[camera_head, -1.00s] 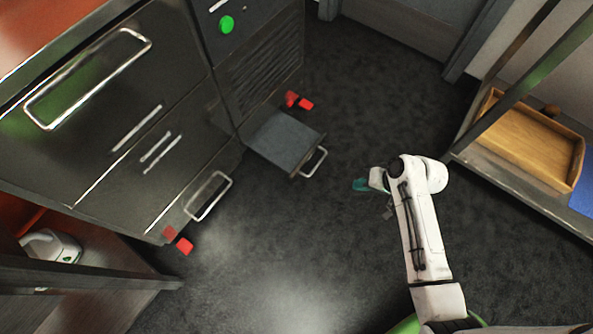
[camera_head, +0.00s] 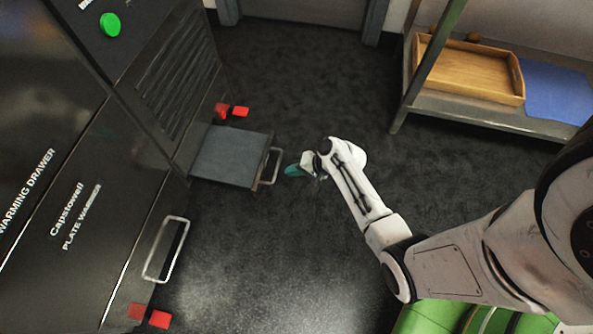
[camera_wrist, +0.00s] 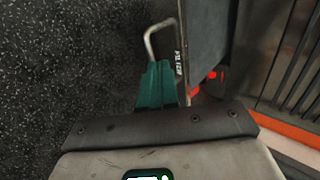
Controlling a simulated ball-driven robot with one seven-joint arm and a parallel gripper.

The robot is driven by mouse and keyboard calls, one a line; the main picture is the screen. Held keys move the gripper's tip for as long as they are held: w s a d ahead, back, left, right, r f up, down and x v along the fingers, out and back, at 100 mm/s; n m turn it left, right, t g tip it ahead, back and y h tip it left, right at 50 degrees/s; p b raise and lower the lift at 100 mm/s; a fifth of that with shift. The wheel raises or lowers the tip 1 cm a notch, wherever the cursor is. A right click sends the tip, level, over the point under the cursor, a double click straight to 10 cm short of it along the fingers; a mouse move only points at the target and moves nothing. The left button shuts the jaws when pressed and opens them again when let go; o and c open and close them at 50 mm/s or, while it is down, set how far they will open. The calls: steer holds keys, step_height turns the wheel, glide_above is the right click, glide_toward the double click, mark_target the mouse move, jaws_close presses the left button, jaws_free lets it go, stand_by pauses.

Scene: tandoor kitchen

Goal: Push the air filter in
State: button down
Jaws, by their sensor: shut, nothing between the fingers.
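The air filter (camera_head: 232,155) is a flat grey slab sticking out of the lower front of a dark cabinet, with a metal loop handle (camera_head: 270,166) on its outer end. In the wrist view the filter (camera_wrist: 204,40) runs along the right of centre, with its lettered edge and handle (camera_wrist: 152,40) beside my fingers. My gripper (camera_head: 292,170) has teal fingers and is just right of the handle in the head view. The fingers (camera_wrist: 157,84) are shut and empty. They overlap the handle's lower end in the wrist view; I cannot tell whether they touch it.
Red blocks (camera_head: 240,112) sit by the cabinet beyond the filter. A warming drawer with a protruding handle (camera_head: 166,249) is at lower left. A metal rack holds a wooden tray (camera_head: 470,72) and a blue item (camera_head: 555,90) at upper right. Dark floor around my gripper is clear.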

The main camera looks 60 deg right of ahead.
mark_target(262, 173)
steer(key=w+f+b, duration=0.1)
steer(key=w, duration=0.1)
steer(key=w+a+f+b, duration=0.1)
steer(key=w, duration=0.1)
steer(key=w+a+f+b, duration=0.1)
steer(key=w, duration=0.1)
steer(key=shift+w+a+f+b, duration=0.2)
steer(key=shift+w+f+b, duration=0.15)
steer(key=shift+w+a, duration=0.1)
steer(key=shift+w, duration=0.25)
steer(key=shift+a+r, duration=0.1)
steer(key=shift+r, duration=0.05)
